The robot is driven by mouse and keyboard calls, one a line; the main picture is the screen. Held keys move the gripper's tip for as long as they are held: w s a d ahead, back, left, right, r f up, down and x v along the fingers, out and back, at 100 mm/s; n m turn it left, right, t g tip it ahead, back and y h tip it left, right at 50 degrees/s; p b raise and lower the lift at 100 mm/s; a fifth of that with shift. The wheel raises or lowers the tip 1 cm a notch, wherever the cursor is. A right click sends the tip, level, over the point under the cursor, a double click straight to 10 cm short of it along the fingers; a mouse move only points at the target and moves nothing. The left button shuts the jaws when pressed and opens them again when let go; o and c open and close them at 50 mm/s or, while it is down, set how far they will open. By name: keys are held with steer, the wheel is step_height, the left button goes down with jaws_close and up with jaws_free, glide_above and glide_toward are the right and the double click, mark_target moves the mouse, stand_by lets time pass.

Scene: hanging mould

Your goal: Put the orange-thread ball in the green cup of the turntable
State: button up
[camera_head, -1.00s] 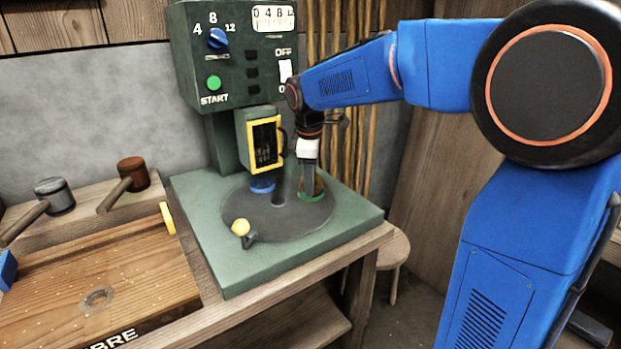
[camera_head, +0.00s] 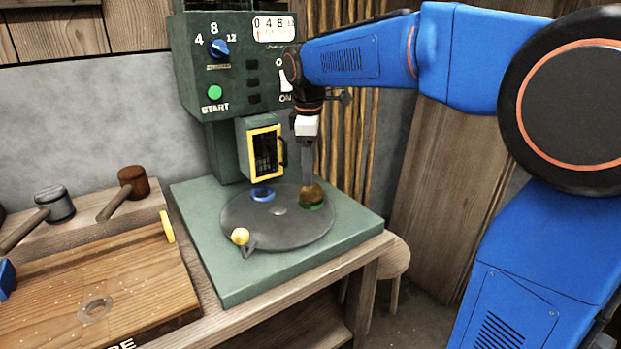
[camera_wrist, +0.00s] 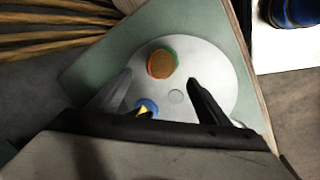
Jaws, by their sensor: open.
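The orange-brown ball (camera_head: 313,192) sits in the green cup (camera_head: 312,207) at the right side of the dark round turntable (camera_head: 285,235). In the wrist view the ball (camera_wrist: 160,65) lies inside the green cup's rim (camera_wrist: 176,56). My gripper (camera_head: 307,178) is above the ball, pointing down. In the wrist view its two fingers (camera_wrist: 158,80) are apart with nothing held between them. In the head view the fingers overlap the top of the ball, so the exact gap is hard to tell. The ball's thread is too small to make out.
A blue cup (camera_head: 262,195) is on the turntable's far side. A yellow knob (camera_head: 240,236) on a dark lever is at its near left edge. The green machine (camera_head: 225,75) with a yellow-framed guard (camera_head: 266,153) stands behind. Two mallets lie at left.

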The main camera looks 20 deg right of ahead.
step_height(320, 180, up, 9)
steer(key=s, duration=0.1)
steer(key=shift+s+a, duration=0.3)
steer(key=s+d+f+m+t, duration=0.1)
steer(key=s+d+f+m, duration=0.2)
steer(key=s+f, duration=0.4)
steer(key=s+d+f+m+t, duration=0.1)
steer(key=s+f+m, duration=0.5)
steer(key=s, duration=0.7)
steer(key=s+d+f+m, duration=0.4)
steer(key=s+f, duration=0.5)
steer(key=s, duration=0.1)
steer(key=shift+s+d+f+m+t+y, duration=0.25)
steer(key=shift+d+f+m+t+y, duration=0.05)
steer(key=shift+f+t+y, duration=0.1)
